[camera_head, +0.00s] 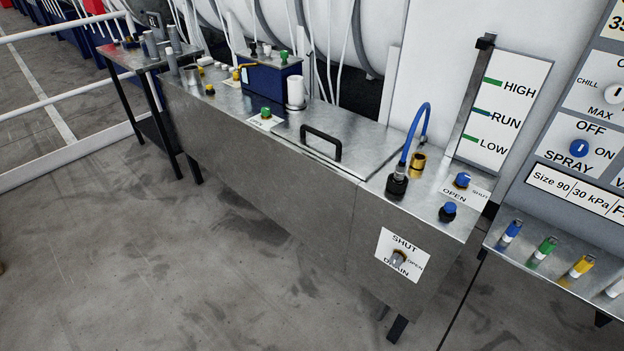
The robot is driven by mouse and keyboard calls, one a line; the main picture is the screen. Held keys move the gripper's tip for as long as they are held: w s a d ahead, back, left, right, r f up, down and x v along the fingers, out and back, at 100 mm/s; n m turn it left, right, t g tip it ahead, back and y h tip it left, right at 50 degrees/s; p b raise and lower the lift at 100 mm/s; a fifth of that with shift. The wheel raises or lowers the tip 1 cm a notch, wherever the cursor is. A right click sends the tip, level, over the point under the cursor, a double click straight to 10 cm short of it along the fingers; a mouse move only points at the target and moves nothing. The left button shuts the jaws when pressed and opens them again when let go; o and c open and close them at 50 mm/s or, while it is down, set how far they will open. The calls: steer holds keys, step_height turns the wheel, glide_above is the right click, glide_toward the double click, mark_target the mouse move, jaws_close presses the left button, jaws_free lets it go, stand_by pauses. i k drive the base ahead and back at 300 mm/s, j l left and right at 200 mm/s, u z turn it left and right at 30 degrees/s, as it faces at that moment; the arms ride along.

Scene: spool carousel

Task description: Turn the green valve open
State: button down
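A green valve knob (266,112) stands on the steel bench top, left of the black-handled lid. A white label plate (263,122) lies under it; its word is small and looks like OPEN. The knob's exact turn position is too small to tell. A second green knob (284,56) sits on top of the blue box behind it. My gripper is not in view.
The steel bench (270,190) carries a lid with a black handle (320,144), a blue hose (408,135), blue knobs (462,180) and a SHUT/OPEN drain plate (402,256). A control panel (590,120) stands at right. White rails (60,91) run at left. The front floor is clear.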

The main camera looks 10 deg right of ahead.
mark_target(265, 111)
steer(key=i+j, duration=0.55)
steer(key=i, duration=0.3)
steer(key=i+j, duration=0.1)
steer(key=j, duration=0.25)
steer(key=i+j, duration=0.15)
steer(key=j, duration=0.15)
steer(key=i+j, duration=0.1)
steer(key=j, duration=0.25)
steer(key=i+j, duration=0.15)
steer(key=j, duration=0.2)
steer(key=k+j, duration=0.1)
steer(key=j, duration=0.35)
